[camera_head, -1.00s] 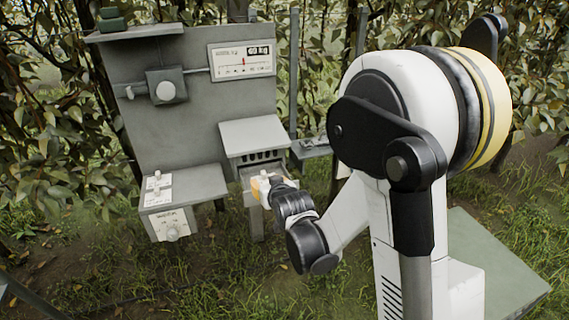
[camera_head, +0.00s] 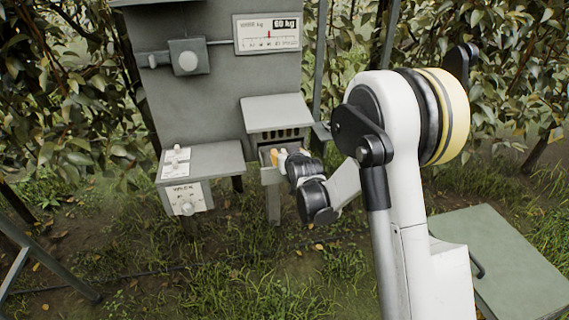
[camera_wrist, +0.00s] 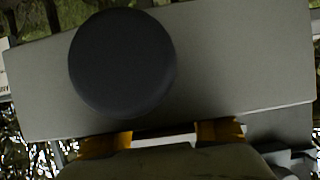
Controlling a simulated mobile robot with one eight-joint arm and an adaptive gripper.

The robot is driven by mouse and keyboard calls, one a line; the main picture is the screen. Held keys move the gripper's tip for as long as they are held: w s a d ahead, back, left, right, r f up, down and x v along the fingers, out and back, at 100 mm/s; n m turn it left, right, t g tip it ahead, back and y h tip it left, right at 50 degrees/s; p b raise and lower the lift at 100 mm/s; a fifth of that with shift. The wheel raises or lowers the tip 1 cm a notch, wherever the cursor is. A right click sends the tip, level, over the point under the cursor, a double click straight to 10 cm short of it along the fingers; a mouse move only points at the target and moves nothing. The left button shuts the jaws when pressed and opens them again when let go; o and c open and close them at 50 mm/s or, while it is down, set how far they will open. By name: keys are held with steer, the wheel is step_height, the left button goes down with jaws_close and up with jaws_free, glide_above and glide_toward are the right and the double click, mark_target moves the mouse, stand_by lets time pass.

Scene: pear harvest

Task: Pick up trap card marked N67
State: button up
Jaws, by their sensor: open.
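My gripper (camera_head: 279,156) is at the mouth of a grey hooded box with dark slots (camera_head: 277,115). In the wrist view its two orange fingertips (camera_wrist: 162,138) are apart, and a pale strip shows between them. I cannot tell whether this strip is a card. No N67 mark is readable in either view, so I cannot pick out that trap card. The grey hood fills much of the wrist view, with a dark round shape (camera_wrist: 122,64) before it. The inside of the slots is mostly hidden.
A grey stand (camera_head: 207,158) left of my gripper carries small white pieces and a front label with a knob (camera_head: 187,207). A green-grey box (camera_head: 515,265) stands lower right. Leafy branches are behind.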

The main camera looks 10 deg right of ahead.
steer(key=shift+w+f, duration=0.1)
steer(key=shift+w, duration=0.2)
steer(key=c, duration=0.9)
steer(key=shift+o, duration=0.2)
